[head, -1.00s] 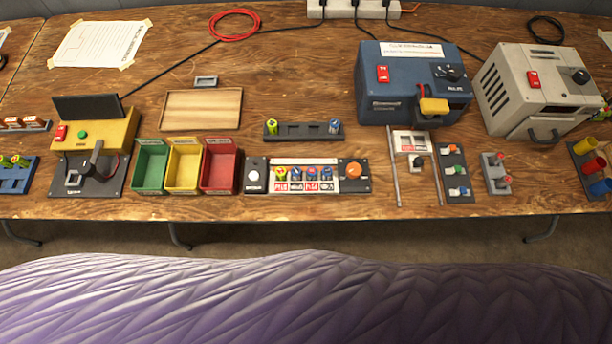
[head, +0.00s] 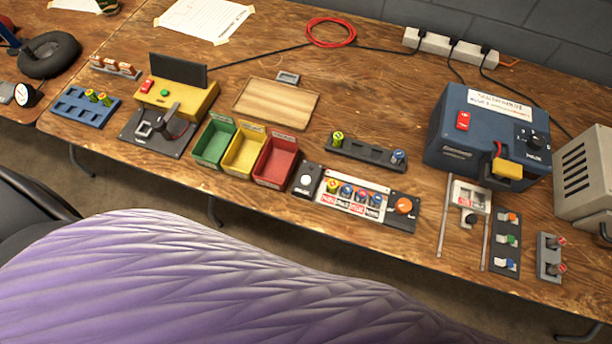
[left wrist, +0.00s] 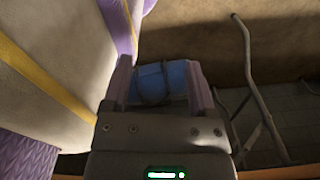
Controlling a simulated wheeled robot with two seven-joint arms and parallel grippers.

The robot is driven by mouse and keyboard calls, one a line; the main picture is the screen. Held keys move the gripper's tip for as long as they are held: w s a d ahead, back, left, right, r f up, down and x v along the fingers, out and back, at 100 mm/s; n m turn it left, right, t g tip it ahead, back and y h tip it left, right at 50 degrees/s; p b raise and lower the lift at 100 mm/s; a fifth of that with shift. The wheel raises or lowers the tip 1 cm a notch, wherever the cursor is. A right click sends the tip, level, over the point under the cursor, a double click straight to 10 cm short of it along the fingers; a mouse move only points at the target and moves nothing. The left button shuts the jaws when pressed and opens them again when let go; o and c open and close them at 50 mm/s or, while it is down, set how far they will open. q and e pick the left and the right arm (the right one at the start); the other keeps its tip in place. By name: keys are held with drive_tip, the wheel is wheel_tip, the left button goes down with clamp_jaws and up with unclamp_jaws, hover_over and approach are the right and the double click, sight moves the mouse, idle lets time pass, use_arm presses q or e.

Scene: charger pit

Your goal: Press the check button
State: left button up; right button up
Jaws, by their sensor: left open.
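A dark strip panel (head: 396,221) lies near the front edge of the bench, with several batteries in its slots. A round white button (head: 306,180) is at its left end and an orange domed button (head: 404,206) at its right end; their labels are too small to read. A green button (head: 164,93) is on the yellow device (head: 202,98) at the left. My left gripper (left wrist: 159,66) shows only in the left wrist view, open, away from the panel. A blue object (left wrist: 175,76) shows between its fingers; contact cannot be told. My right gripper is out of view.
Green (head: 213,142), yellow (head: 245,150) and red (head: 275,161) bins stand left of the panel. A battery rack (head: 365,151) lies behind it. A blue machine (head: 470,140) stands to the right. Metal legs (left wrist: 262,105) show in the left wrist view.

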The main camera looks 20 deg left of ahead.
use_arm(q)
drive_tip(key=shift+c, duration=0.3)
clamp_jaws()
idle(1.5)
